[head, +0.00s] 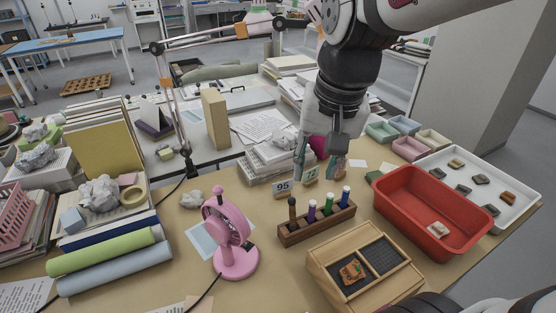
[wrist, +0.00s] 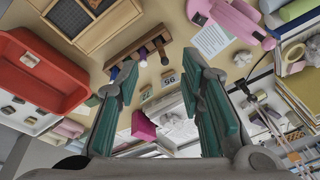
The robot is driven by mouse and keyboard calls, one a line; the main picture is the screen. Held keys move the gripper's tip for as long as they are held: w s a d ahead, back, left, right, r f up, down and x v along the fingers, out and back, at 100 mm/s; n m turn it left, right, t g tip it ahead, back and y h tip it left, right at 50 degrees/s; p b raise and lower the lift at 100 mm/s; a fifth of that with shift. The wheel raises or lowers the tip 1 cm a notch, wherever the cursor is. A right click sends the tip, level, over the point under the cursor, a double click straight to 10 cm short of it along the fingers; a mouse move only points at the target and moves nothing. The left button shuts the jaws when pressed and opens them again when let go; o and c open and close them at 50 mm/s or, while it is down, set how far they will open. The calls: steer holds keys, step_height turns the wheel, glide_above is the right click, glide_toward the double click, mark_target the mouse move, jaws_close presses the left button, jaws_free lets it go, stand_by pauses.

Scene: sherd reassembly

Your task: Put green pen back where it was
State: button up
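The green pen (head: 328,204) stands upright in a slot of the brown wooden pen rack (head: 318,228), between a purple pen (head: 311,211) and a blue pen (head: 346,196). A brown pen (head: 292,209) stands at the rack's left end. My gripper (head: 318,170) is above the table behind the rack, apart from the pens. In the wrist view my gripper (wrist: 163,100) has its teal fingers wide apart with nothing held between them. The rack (wrist: 133,46) also shows there beyond the fingers; the pens are small and partly overlapped.
A red bin (head: 430,225) and white sherd tray (head: 480,165) lie right of the rack. A wooden box (head: 325,265) sits in front. A pink fan (head: 235,255) stands left.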

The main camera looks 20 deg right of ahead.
steer(key=s+a+n+t, duration=0.1)
steer(key=s+a+n, duration=0.3)
steer(key=s, duration=0.5)
steer(key=shift+s+a+r+n, duration=0.15)
steer(key=shift+s+r+n, duration=0.25)
steer(key=shift+n, duration=0.8)
steer(key=shift+r, duration=0.15)
steer(key=shift+r+t+p, duration=0.4)
steer(key=shift+r+p, duration=0.4)
steer(key=shift+r, duration=0.1)
